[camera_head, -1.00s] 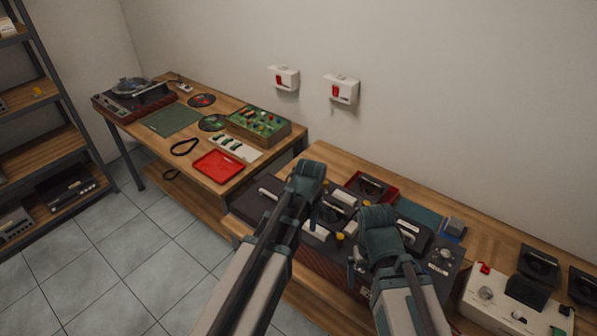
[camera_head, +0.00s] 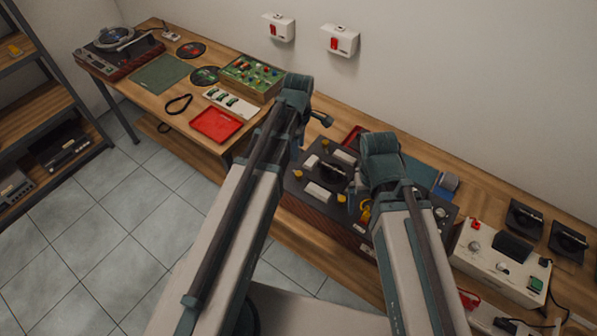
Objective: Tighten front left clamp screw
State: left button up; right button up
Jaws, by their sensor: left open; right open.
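The dark hi-fi unit (camera_head: 292,192) lies on the right-hand bench, with pale blocks (camera_head: 318,191) and several small yellow knobs, one of them a yellow knob (camera_head: 342,198) near its front edge. I cannot tell which is the front left clamp screw. My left gripper (camera_head: 322,119) is above the unit's back left side, open and empty, with its jaws mostly hidden by my arm. My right gripper (camera_head: 358,205) is open, low over the middle of the unit, beside yellow parts. My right arm hides the unit's right part.
The left bench holds a red tray (camera_head: 216,125), a green mat (camera_head: 160,74), a turntable (camera_head: 118,50) and a parts box (camera_head: 250,78). A white device (camera_head: 500,262) stands at the right. Two white wall boxes, one a wall box (camera_head: 340,40), hang above. A shelf (camera_head: 40,103) stands left.

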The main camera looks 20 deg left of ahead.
aim_at(298, 173)
pick_arm(q)
notch_tip(298, 173, down, 13)
jog(key=b, duration=1.2)
jog(key=shift+r, duration=0.2)
pick_arm(e)
notch_tip(298, 173, down, 13)
jog(key=shift+r, duration=0.2)
pick_arm(q)
grip_shut()
